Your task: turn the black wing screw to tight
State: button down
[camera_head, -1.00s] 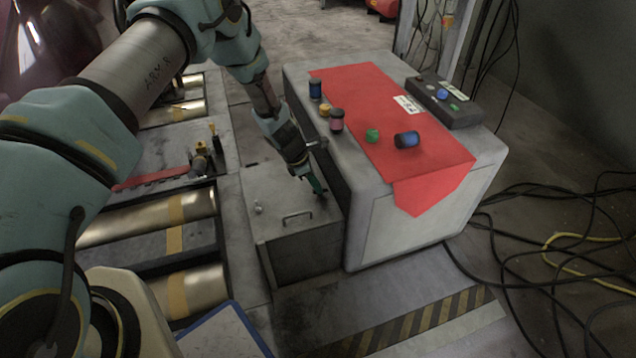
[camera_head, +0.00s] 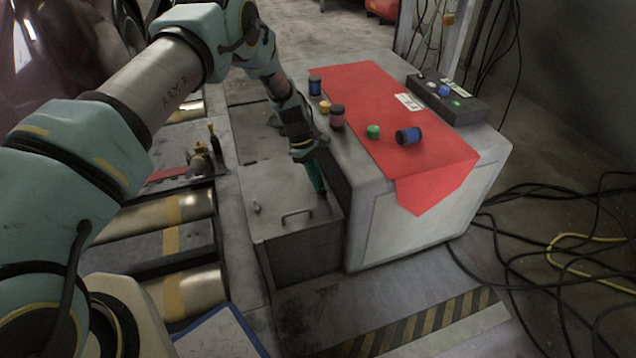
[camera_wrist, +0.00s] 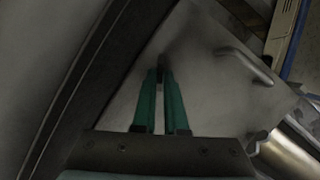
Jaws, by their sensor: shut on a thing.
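In the wrist view the fingertips (camera_wrist: 161,72) meet around a small dark piece, the black wing screw (camera_wrist: 162,62), on the lid. The fingers hide most of the screw, so its wing angle and how far it is in cannot be read.
A grey cabinet (camera_head: 420,228) stands close right of the box, under a red cloth (camera_head: 440,165) with several spools and small items. A control box (camera_head: 445,100) sits at its back. Rollers (camera_head: 150,226) lie left. Cables (camera_head: 560,245) cover the right floor.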

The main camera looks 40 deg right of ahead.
jog(key=shift+s+d+f+m+y+b, duration=0.15)
jog(key=shift+m+y+b, duration=0.35)
jog(key=shift+m, duration=0.6)
jog(key=shift+s+a+r+m+y+b, duration=0.15)
jog(key=shift+m+y+b, duration=0.35)
jog(key=shift+m, duration=0.6)
jog(key=shift+f, duration=0.1)
jog(key=c, duration=1)
grip_release()
jog(key=shift+w+d, duration=0.1)
jog(key=shift+o, duration=0.2)
jog(key=p+v, duration=0.1)
jog(key=v, duration=1)
